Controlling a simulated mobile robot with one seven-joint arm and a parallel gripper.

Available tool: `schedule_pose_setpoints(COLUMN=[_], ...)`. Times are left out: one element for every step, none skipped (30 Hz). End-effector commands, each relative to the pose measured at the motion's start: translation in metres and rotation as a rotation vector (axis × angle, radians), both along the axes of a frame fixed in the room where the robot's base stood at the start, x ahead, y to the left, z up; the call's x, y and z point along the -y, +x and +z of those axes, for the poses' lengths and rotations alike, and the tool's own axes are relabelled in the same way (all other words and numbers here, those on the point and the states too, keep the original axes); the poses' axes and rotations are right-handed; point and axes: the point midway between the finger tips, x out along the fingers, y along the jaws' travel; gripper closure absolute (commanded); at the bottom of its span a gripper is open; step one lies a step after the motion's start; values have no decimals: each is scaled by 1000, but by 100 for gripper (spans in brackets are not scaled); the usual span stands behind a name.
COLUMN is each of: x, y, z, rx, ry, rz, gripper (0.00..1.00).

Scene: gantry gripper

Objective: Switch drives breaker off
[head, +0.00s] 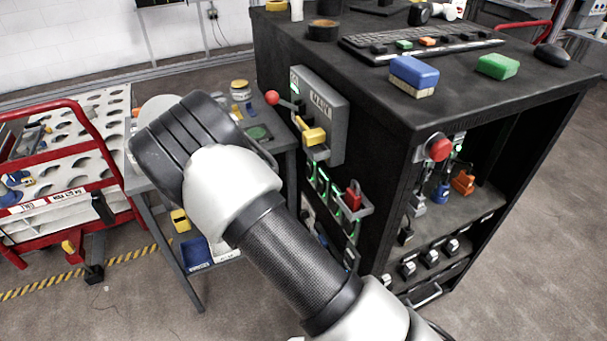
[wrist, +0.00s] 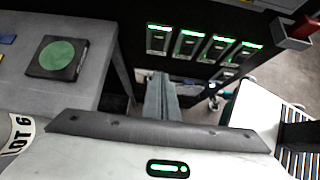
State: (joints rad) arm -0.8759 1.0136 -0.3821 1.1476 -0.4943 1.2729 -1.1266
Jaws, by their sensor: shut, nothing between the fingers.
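A row of several breakers with green lights is on the side of the black cabinet (head: 385,120). In the wrist view the breakers show as separate switches: the leftmost (wrist: 158,40), the second (wrist: 186,43), the third (wrist: 215,48) and the rightmost (wrist: 244,52). All have lit green strips; I cannot read which is drives. In the head view the row (head: 328,190) is partly behind my arm. My gripper (wrist: 161,88) is shut and empty, below the left breakers in the wrist picture; contact cannot be told. In the head view it is hidden.
A grey MAIN box (head: 327,100) with a red-knobbed lever (head: 272,98) and yellow padlock (head: 314,136) sits above the row. A red padlock (head: 353,195) hangs beside it. A grey side table (head: 150,182) and red cart (head: 110,160) stand left.

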Motion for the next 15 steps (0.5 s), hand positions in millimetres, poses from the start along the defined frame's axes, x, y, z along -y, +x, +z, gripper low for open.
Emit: schedule_pose_setpoints(x=[0,0,0,0,0,0,0,1,2,3,5,8,10,14,19], y=[0,0,0,0,0,0,0,0,1,1,2,3,4,5,7], z=[0,0,0,0,0,0,0,-1,-2,-3,-5,-8,-11,-15,-20], rx=[0,0,0,0,0,0,0,0,-1,-1,-1,-1,-1,0,-1], ry=[0,0,0,0,0,0,0,0,0,-1,-1,0,0,-1,-1], rz=[0,0,0,0,0,0,0,0,-1,-1,-1,-2,-2,-2,-3], gripper=[100,100,100,100,100,100,100,100,100,100,100,100,100,100,100])
